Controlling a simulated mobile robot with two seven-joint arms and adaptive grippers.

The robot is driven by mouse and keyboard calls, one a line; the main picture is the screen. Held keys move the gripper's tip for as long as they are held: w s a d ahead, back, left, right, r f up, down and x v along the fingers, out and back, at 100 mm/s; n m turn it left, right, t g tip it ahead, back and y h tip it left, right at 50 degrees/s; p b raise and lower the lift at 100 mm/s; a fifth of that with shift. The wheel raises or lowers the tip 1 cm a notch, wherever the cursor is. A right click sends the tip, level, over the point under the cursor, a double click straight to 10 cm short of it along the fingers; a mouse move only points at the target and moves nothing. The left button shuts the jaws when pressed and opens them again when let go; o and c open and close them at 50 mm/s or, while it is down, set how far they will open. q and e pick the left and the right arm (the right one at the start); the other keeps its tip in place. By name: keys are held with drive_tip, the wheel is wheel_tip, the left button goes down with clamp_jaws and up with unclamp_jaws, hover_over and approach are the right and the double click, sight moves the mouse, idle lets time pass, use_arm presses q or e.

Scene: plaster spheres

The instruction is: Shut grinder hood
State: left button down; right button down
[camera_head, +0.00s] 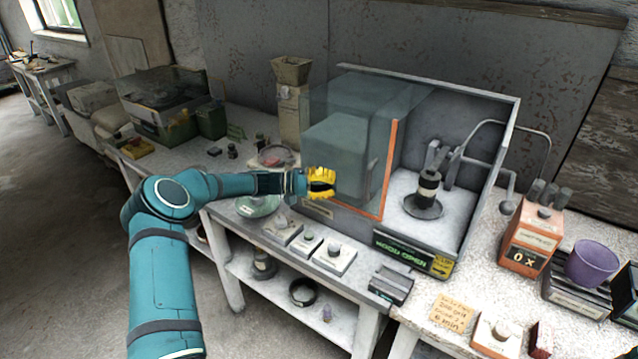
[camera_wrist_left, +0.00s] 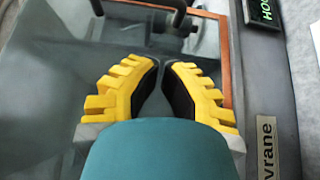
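The grinder hood (camera_head: 352,145) is a see-through box with a clear sliding pane edged by an orange strip (camera_head: 390,165). The pane stands over the left part, and the right part is open at the front. Inside the open part is the grinder (camera_head: 428,190), with a dark round base. A green display (camera_head: 402,249) on the front sill seems to read "HOOD OPEN". My left gripper (camera_head: 322,183) is yellow, with its fingertips together and nothing between them. It is at the pane's left front, left of the orange strip. In the left wrist view (camera_wrist_left: 165,64) its tips point towards the glass and strip.
On the right stand an orange box (camera_head: 533,238) and a purple cup (camera_head: 592,262). Small weights on plates (camera_head: 334,256) line the bench's front edge. A beige hopper (camera_head: 291,100) stands behind my gripper. A green dish (camera_head: 257,205) lies beneath my forearm.

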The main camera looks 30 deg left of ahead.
use_arm(q)
drive_tip(key=x, duration=0.3)
drive_tip(key=shift+w+d, duration=0.1)
drive_tip(key=shift+d, duration=0.25)
drive_tip(key=d, duration=0.3)
drive_tip(key=shift+s, duration=0.3)
drive_tip(key=shift+s+d, duration=0.15)
drive_tip(key=shift+d, duration=0.3)
use_arm(e)
drive_tip(key=shift+w+r, duration=0.1)
drive_tip(key=shift+r, duration=0.15)
